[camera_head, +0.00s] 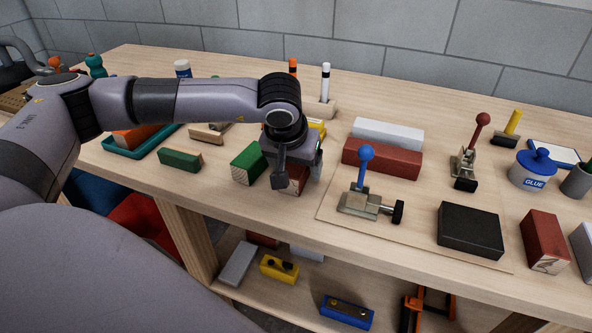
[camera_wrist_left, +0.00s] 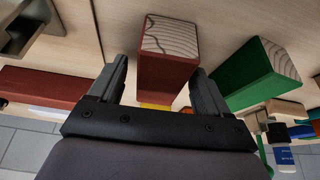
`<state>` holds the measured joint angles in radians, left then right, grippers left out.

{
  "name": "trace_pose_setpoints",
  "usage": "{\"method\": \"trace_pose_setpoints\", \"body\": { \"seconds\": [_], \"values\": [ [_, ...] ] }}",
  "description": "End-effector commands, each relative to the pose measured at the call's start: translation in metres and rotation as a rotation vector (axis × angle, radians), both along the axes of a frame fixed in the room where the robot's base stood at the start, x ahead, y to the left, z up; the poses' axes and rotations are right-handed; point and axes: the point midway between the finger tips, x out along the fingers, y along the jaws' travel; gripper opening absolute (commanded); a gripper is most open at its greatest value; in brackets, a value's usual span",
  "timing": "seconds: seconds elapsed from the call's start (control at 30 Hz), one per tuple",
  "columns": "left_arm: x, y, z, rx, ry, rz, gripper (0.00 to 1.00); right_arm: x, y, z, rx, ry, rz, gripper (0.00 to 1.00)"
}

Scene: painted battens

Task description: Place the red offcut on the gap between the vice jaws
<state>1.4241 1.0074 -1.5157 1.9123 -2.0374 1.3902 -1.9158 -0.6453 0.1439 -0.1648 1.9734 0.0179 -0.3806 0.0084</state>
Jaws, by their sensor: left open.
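A short red offcut (camera_head: 296,181) with a bare wood end lies on the bench, partly hidden under my left gripper (camera_head: 291,180). In the left wrist view the red offcut (camera_wrist_left: 167,70) sits between the two fingers of the left gripper (camera_wrist_left: 160,85), which are open, with a gap visible at each side. A small metal vice-like fixture (camera_head: 359,204) with a blue ball lever and black knob stands to the right; its jaw gap is too small to make out. Part of a metal fixture (camera_wrist_left: 30,25) shows at upper left in the wrist view. My right gripper is out of view.
A green block (camera_head: 248,165) lies close left of the gripper. A long dark red batten (camera_head: 382,158) and white batten (camera_head: 388,133) lie behind the fixture. A black block (camera_head: 470,230), another red block (camera_head: 545,241) and a glue pot (camera_head: 533,172) stand right.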

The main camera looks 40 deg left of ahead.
Motion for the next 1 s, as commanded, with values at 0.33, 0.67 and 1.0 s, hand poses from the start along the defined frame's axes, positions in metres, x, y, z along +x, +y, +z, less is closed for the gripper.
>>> {"method": "trace_pose_setpoints", "body": {
  "seconds": [0.33, 0.67, 1.0],
  "values": [
    [0.000, 0.000, 0.001, -0.001, 0.000, 0.000, 0.15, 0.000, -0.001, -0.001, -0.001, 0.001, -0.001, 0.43],
    [0.000, -0.001, 0.011, -0.002, -0.002, 0.000, 0.15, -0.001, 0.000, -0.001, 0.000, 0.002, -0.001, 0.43],
    [0.001, -0.001, 0.086, -0.003, -0.008, 0.000, 0.15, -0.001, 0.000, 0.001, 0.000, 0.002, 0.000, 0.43]
  ]
}}
